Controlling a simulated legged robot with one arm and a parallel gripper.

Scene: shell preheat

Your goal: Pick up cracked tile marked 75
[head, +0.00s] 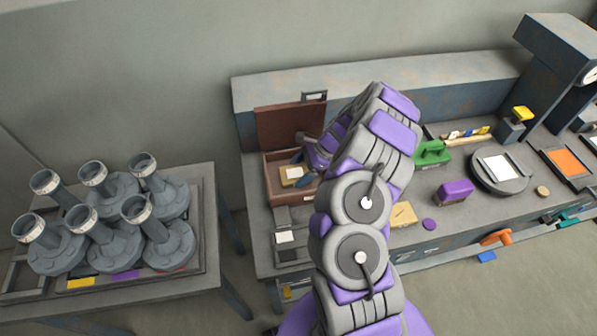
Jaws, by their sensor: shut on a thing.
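A small tan tile (288,182) with a pale label lies low inside the open brown box (269,190) on the bench, left of my arm. The number on it is too small to read, and I cannot make out a crack. My gripper (302,184) reaches down into the box from the right and is shut on the tile's right side. My own arm hides part of the gripper and the box's right side. Another tan tile (403,215) lies on the bench to the right of my arm.
The box's raised lid (290,130) stands behind the gripper. A green tool (432,153), a purple block (455,192) and a round plate (500,187) stand to the right. Several grey funnel-like vessels (115,225) crowd the left table.

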